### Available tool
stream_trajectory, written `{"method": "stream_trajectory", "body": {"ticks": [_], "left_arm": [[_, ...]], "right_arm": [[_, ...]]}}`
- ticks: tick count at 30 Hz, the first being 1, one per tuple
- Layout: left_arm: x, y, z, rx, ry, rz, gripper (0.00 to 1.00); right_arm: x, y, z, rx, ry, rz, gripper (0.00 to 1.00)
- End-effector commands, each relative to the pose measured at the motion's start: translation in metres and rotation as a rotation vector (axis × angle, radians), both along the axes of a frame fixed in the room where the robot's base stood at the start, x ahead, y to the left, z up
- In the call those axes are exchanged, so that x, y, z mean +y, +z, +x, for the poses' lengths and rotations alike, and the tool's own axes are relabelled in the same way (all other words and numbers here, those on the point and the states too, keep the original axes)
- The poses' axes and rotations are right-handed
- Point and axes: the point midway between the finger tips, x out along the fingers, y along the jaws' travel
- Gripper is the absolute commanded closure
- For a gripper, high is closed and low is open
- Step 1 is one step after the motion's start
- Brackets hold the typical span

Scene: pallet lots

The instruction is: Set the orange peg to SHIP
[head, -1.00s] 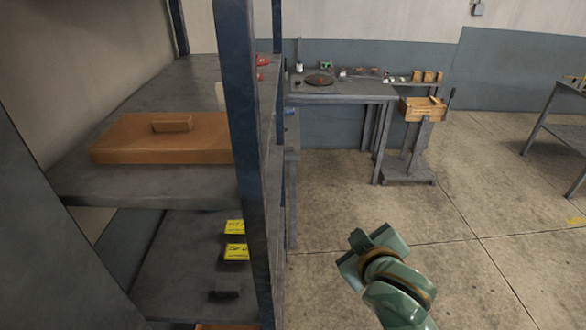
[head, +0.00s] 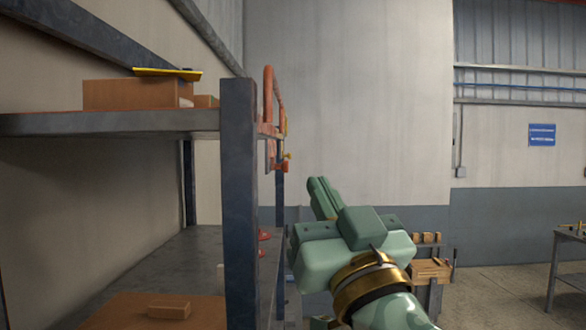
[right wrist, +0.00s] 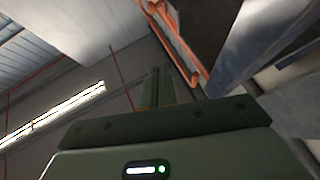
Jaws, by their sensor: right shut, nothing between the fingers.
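I cannot clearly make out an orange peg or a SHIP marking. An orange tube-like frame (head: 268,95) is at the upper shelf's right end, beside the dark post, with a small red-orange piece (head: 282,165) below it. Orange edging (right wrist: 180,50) also shows at the top of the right wrist view, blurred. My right gripper (head: 321,198) is shut and empty, pointing up, right of and below the orange frame in the picture; its fingers also show in the right wrist view (right wrist: 156,90). My left gripper is not in view.
The blue-grey shelf post (head: 239,200) stands left of my right gripper. A cardboard box (head: 130,94) with a yellow-edged item on top sits on the upper shelf; a small box (head: 169,307) is lower down. A wooden crate (head: 430,270) is behind right. Open floor lies right.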

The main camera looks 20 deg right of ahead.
Motion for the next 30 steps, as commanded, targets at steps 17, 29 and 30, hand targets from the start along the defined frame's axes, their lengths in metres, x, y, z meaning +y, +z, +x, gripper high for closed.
{"method": "stream_trajectory", "body": {"ticks": [17, 29, 30], "left_arm": [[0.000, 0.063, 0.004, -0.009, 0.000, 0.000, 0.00], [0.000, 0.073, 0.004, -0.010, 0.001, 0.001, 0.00], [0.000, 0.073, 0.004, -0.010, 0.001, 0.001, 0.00]], "right_arm": [[0.001, 0.031, 0.043, 0.000, -0.004, -0.004, 1.00], [0.004, 0.035, 0.104, 0.005, -0.002, -0.003, 1.00], [0.004, 0.032, 0.107, 0.005, -0.002, -0.002, 1.00]]}}
